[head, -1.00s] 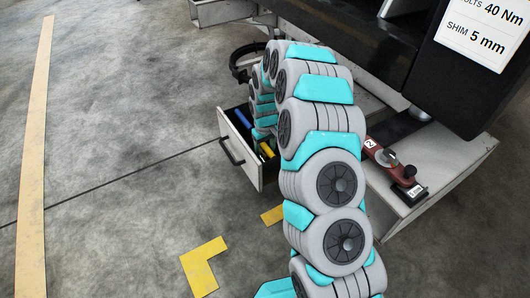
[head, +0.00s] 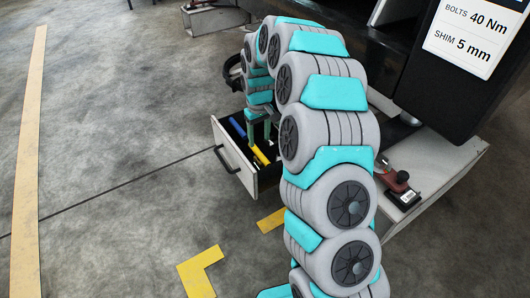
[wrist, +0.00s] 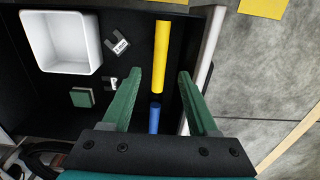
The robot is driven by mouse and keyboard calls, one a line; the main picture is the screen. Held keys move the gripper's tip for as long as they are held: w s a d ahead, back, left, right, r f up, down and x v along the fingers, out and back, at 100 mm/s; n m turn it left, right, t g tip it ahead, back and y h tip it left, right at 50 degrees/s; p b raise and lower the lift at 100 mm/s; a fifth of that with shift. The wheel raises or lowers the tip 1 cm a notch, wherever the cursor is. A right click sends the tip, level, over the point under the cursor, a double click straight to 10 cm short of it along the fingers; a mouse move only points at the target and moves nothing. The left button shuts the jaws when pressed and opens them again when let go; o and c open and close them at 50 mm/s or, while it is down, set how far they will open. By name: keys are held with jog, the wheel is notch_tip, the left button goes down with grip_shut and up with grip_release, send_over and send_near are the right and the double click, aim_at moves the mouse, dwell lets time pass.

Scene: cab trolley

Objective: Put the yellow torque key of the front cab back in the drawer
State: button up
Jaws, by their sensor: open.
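The yellow torque key (wrist: 161,55) lies in the open drawer (head: 228,157), along its inner side near the front wall. It also shows in the head view (head: 260,155). A blue key (wrist: 154,118) lies in line with it, partly visible between my gripper's fingers; the head view shows it too (head: 237,127). My gripper (wrist: 160,73) is open above the drawer, its green fingers pointing down on either side of the yellow key's line. Nothing is held between them. In the head view, my gripper (head: 262,128) is partly hidden by my arm.
The drawer also holds a white bin (wrist: 62,42), labelled grey shims (wrist: 118,44) and a green block (wrist: 82,97). A red tool (head: 392,178) sits on the trolley ledge to the right. Yellow floor marks (head: 200,270) lie in front. Floor on the left is clear.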

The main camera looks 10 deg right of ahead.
jog(key=shift+s+r, duration=0.15)
jog(key=shift+r, duration=0.25)
jog(key=s+a+r+m, duration=0.1)
jog(key=s+r, duration=0.5)
jog(key=s, duration=0.4)
jog(key=s+a+r, duration=0.1)
jog(key=s+r, duration=0.5)
jog(key=s, duration=0.4)
jog(key=s+d+r+m+g, duration=0.1)
jog(key=s+d+m, duration=0.1)
jog(key=s, duration=2.1)
jog(key=shift+s+r+m+g, duration=0.15)
jog(key=shift+r+m+g, duration=0.15)
jog(key=shift+r+g, duration=0.1)
jog(key=shift+c, duration=0.2)
